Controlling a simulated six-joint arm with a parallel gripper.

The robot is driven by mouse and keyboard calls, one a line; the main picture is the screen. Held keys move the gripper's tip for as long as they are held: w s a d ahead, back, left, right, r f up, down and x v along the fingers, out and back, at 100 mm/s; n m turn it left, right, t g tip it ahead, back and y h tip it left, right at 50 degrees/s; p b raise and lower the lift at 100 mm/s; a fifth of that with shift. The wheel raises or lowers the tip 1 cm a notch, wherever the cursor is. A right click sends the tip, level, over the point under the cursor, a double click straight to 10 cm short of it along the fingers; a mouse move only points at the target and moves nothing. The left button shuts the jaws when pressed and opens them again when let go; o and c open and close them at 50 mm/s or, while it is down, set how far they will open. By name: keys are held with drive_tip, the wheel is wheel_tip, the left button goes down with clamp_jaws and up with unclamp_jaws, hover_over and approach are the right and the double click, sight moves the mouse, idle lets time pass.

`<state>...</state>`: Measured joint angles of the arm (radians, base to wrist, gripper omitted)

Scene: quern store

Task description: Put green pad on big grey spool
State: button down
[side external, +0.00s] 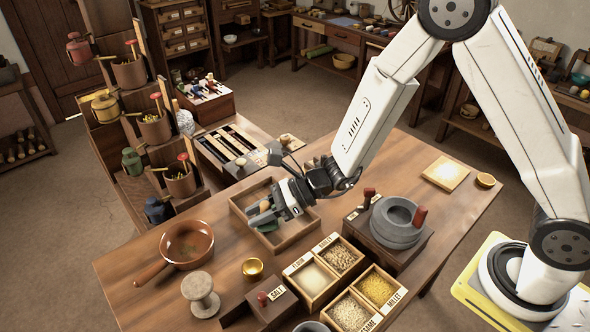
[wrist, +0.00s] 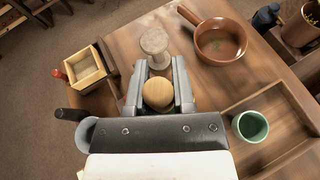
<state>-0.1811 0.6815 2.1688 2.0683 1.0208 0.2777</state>
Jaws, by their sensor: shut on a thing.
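My gripper (side external: 262,212) is shut on a round tan wooden piece, which shows between its fingers in the wrist view (wrist: 158,92). The underside of the held piece is hidden, so I cannot tell whether it belongs to the green pad. No separate green pad is clear in either view. The grey spool (side external: 201,293) stands upright on the table, left of and nearer the camera than my gripper; it also shows beyond the fingertips in the wrist view (wrist: 154,41). Its flat top is bare and apart from the held piece.
A wooden tray (side external: 238,206) lies below my gripper. A green cup (wrist: 250,126) stands in it. A brown pan (side external: 187,244) and brass cup (side external: 252,268) stand near the spool. Divided grain boxes (side external: 322,265) and a grey stone quern (side external: 398,222) stand to the right.

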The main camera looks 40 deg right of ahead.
drive_tip(key=s+a+r+n+g, duration=0.1)
drive_tip(key=s+a+n+g, duration=0.1)
drive_tip(key=s+a, duration=0.5)
drive_tip(key=shift+a+r+g+y, duration=0.3)
drive_tip(key=shift+a+y, duration=0.1)
drive_tip(key=shift+a, duration=0.55)
drive_tip(key=shift+f, duration=0.1)
hover_over(191, 288)
drive_tip(key=s, duration=0.1)
drive_tip(key=f, duration=0.8)
drive_tip(key=shift+d, duration=0.4)
drive_tip(key=shift+w+a+f, duration=0.35)
drive_tip(key=shift+w+f, duration=0.15)
drive_tip(key=shift+f, duration=0.1)
